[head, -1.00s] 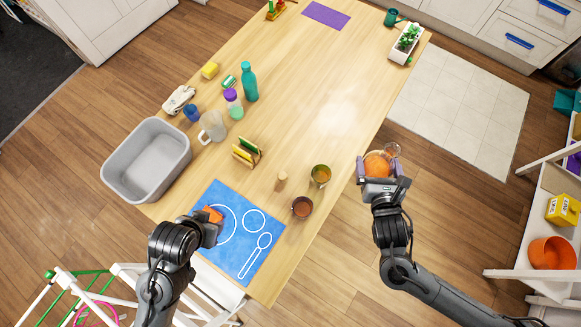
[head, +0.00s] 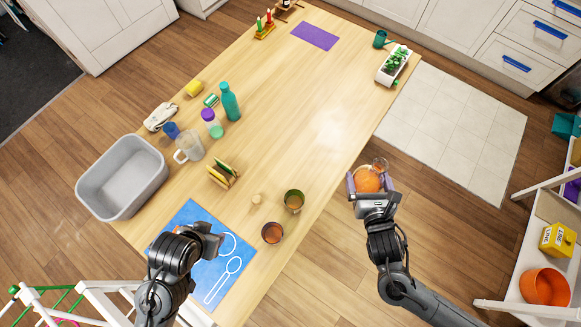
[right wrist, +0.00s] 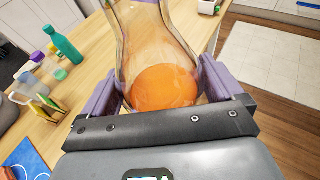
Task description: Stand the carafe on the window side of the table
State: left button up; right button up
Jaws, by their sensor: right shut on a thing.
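The carafe (right wrist: 158,40) is clear glass with orange liquid in its lower part. My right gripper (head: 366,184) is shut on it, with a purple finger on each side. In the head view the carafe (head: 368,178) is beside the table's right edge, over the floor side. The wooden table (head: 290,110) runs from the lower left to the upper right. My left gripper (head: 208,243) is over the blue placemat at the near end; its fingers are too hidden to tell their state. I cannot tell which table side faces a window.
A grey tub (head: 122,178), a glass mug (head: 189,147), a teal bottle (head: 230,102) and a sandwich rack (head: 222,175) stand on the left. Cups (head: 293,201) (head: 272,233) stand near the right edge. A planter (head: 393,65) is at the far right corner. The table's middle is clear.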

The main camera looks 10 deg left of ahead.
jog(key=w+a+f+n+y+b, duration=0.1)
jog(key=a+f+n+y+b, duration=0.3)
jog(key=a+f+b, duration=0.25)
pick_arm(q)
notch_tip(320, 180, down, 18)
jog(key=b, duration=1.1)
jog(key=shift+f, duration=0.15)
jog(key=shift+r, duration=0.5)
pick_arm(e)
jog(key=n+g+y, duration=0.2)
jog(key=g+y, duration=0.1)
send_over(301, 167)
jog(key=shift+w+a+f, duration=0.1)
jog(key=shift+f, duration=7.5)
pick_arm(q)
jog(key=shift+a, duration=0.1)
pick_arm(e)
jog(key=shift+f, duration=0.15)
jog(key=shift+f, duration=0.1)
